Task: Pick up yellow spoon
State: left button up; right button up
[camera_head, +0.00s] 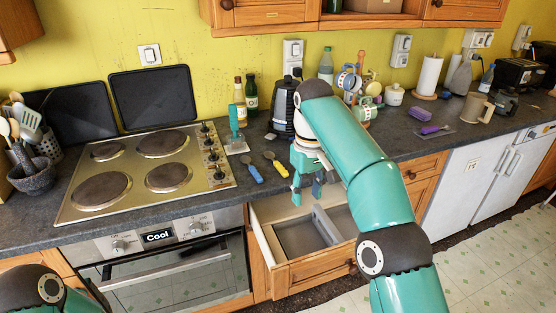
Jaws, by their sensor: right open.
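The yellow spoon (281,168) lies on the dark countertop between the hob and my right arm, its dark bowl pointing back and left. A blue-handled utensil (255,173) lies just left of it. My right gripper (306,193) is open and points down, just right of the yellow spoon, over the back of the open drawer. It looks empty and apart from the spoon. My left gripper is out of view; only part of my left arm shows at the lower left.
An open wooden drawer (276,258) with a grey tray inside sticks out below the counter. A teal-handled tool (235,135), bottles (251,94) and a dark kettle (281,105) stand behind the utensils. The hob (78,212) is at the left.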

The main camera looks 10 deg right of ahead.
aim_at(269, 155)
jog(key=i, duration=1.25)
jog(key=u, duration=0.1)
